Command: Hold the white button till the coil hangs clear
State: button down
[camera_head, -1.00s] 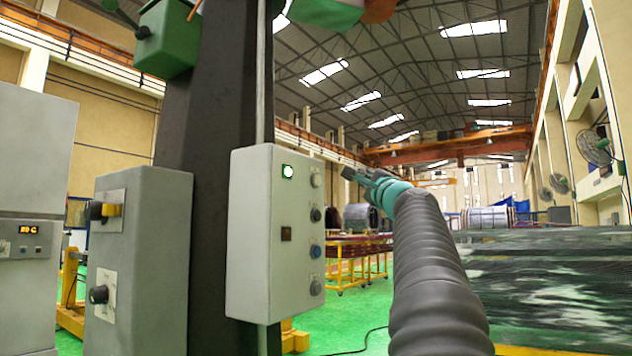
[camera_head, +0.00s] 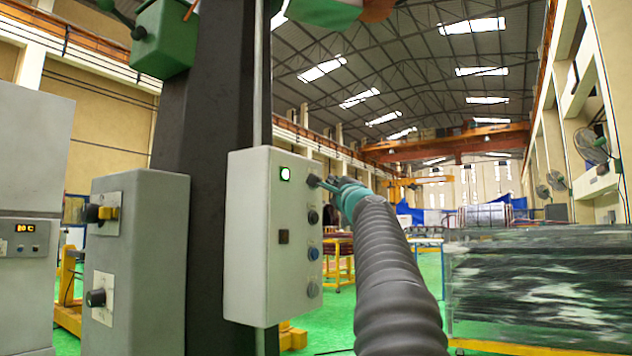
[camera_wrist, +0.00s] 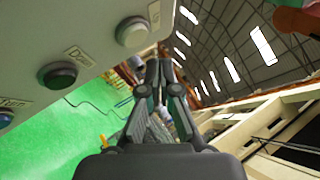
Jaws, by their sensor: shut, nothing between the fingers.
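The white button (camera_wrist: 132,31) is round and sits on the side face of a grey control box (camera_head: 247,240). In the head view it is the top one of a column, and my gripper's tip covers most of it. My gripper (camera_head: 318,183) is shut and empty, its tip at the button's height. In the wrist view the closed fingertips (camera_wrist: 162,64) appear just right of and below the button; I cannot tell whether they touch it. I cannot make out the coil in either view.
Below the white button sit a dark button (camera_head: 313,216), a blue button (camera_head: 313,253) and a pale button (camera_head: 313,289). A dark column (camera_head: 205,200) stands behind the box. A wrapped pallet (camera_head: 540,285) is at right.

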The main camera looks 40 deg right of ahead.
jog(key=shift+w+a, duration=0.3)
jog(key=shift+w, duration=0.4)
dwell(1.1)
jog(key=shift+w+a, duration=0.15)
jog(key=shift+w, duration=0.2)
jog(key=shift+w+a, duration=0.15)
jog(key=shift+w, duration=0.25)
dwell(2.1)
jog(key=shift+s, duration=0.1)
jog(key=shift+s+d, duration=0.3)
jog(key=shift+s, duration=0.45)
jog(key=shift+s+d+b, duration=0.25)
jog(key=shift+s+d, duration=0.05)
jog(key=shift+s, duration=0.45)
jog(key=shift+s+d+b, duration=0.25)
jog(key=shift+s+d, duration=0.1)
jog(key=shift+s, duration=0.4)
jog(key=shift+s+d+b, duration=0.25)
jog(key=shift+s+d, duration=0.05)
jog(key=shift+s, duration=0.45)
